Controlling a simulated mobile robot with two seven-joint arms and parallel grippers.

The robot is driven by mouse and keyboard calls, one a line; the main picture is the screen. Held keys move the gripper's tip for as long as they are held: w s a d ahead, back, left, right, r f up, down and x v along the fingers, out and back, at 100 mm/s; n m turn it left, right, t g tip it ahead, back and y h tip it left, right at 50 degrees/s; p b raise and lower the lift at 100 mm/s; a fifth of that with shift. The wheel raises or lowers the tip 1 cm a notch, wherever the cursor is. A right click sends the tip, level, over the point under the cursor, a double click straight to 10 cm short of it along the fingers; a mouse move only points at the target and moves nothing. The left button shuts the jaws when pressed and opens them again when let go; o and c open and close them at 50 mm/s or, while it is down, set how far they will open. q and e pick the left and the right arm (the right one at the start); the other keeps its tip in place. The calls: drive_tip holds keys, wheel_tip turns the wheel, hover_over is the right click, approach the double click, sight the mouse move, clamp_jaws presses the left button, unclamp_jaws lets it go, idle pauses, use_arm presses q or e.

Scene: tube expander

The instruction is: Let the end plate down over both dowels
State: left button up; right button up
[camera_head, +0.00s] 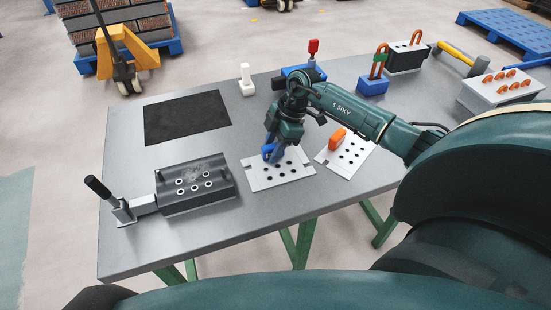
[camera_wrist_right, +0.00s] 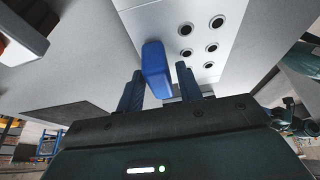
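A light plate with several dark-rimmed holes (camera_head: 284,175) and a blue handle (camera_head: 270,153) lies on the table; its holes also show in the right wrist view (camera_wrist_right: 205,65). A similar holed plate (camera_head: 343,162) with an orange handle (camera_head: 337,139) lies to its right; I cannot tell which is the end plate. My right gripper (camera_wrist_right: 159,85) is at the blue handle, its fingers apart on either side, with a gap beside one finger. The dark block (camera_head: 225,188) with several ringed openings stands at the left front. I cannot make out the dowels. My left gripper is out of view.
A black-handled lever (camera_head: 98,187) sits at the block's left end. A black mat (camera_head: 186,117) lies behind the block. A white part (camera_head: 247,80), a blue clamp (camera_head: 371,86) and a rack of orange pieces (camera_head: 500,90) stand along the back. Bare tabletop lies around the block.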

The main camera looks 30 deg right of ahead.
clamp_jaws()
drive_tip(key=shift+r, duration=0.15)
wheel_tip(320, 180, up, 10)
drive_tip(key=shift+f, duration=0.1)
idle(0.6)
